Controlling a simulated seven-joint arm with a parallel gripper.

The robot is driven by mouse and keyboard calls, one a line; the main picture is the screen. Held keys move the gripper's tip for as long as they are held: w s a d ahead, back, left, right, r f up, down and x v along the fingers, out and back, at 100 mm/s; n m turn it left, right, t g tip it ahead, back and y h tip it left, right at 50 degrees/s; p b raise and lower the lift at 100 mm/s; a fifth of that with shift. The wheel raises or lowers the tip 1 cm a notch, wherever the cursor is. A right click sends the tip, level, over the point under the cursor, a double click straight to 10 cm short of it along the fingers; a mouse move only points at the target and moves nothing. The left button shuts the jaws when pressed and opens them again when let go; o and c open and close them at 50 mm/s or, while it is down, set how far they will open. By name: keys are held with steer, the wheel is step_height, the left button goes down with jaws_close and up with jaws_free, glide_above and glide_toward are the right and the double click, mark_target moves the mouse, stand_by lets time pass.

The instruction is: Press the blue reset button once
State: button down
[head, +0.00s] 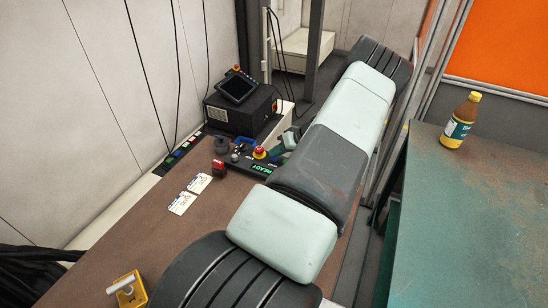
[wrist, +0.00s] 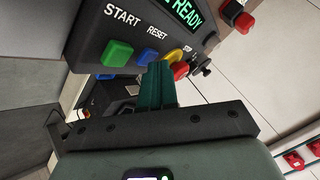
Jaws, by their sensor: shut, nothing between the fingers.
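The control panel shows in the wrist view (wrist: 160,25) with the labels START and RESET and a lit READY display. The blue reset button (wrist: 147,56) sits below RESET, right of the green start button (wrist: 117,53). My gripper (wrist: 159,66) is shut, with green fingers and nothing between them. Its tips are just right of the blue button and close to it; I cannot tell if they touch. In the head view my arm partly covers the panel, with its READY display (head: 262,168) visible; the blue button is not clear there.
A red and yellow stop button (wrist: 179,68) is close to the right of my fingertips. In the head view, two cards (head: 190,194) and a yellow item (head: 128,289) lie on the brown table. A bottle (head: 460,120) stands on the green table at right.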

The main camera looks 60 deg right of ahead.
mark_target(277, 158)
steer(key=shift+r, duration=0.9)
steer(key=shift+r, duration=2.5)
